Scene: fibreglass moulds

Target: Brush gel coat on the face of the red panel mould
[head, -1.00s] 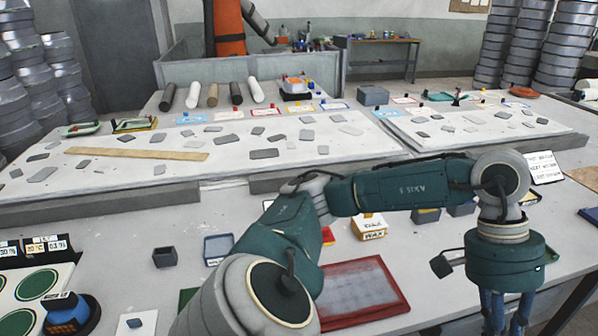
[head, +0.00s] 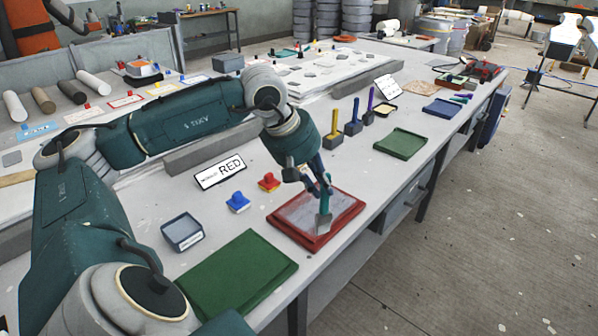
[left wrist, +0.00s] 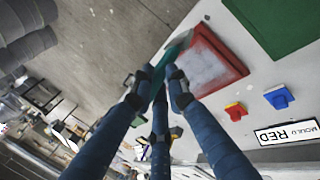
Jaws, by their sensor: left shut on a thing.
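The red panel mould (head: 341,228) lies flat near the table's front edge, its recessed face (head: 297,211) streaked pale grey with reddish patches showing through. My left gripper (head: 321,190) is above the mould, shut on a teal brush (head: 323,224) that points down over the side of the mould nearest the camera. In the left wrist view, my left gripper (left wrist: 160,84) holds the brush (left wrist: 174,47) next to the red mould (left wrist: 235,64). I cannot tell whether the bristles touch the face. My right gripper is not in view.
A grey tray (head: 182,232) and green panels (head: 238,272) (head: 402,143) lie either side. Brushes stand in holders (head: 333,140) at the back right.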

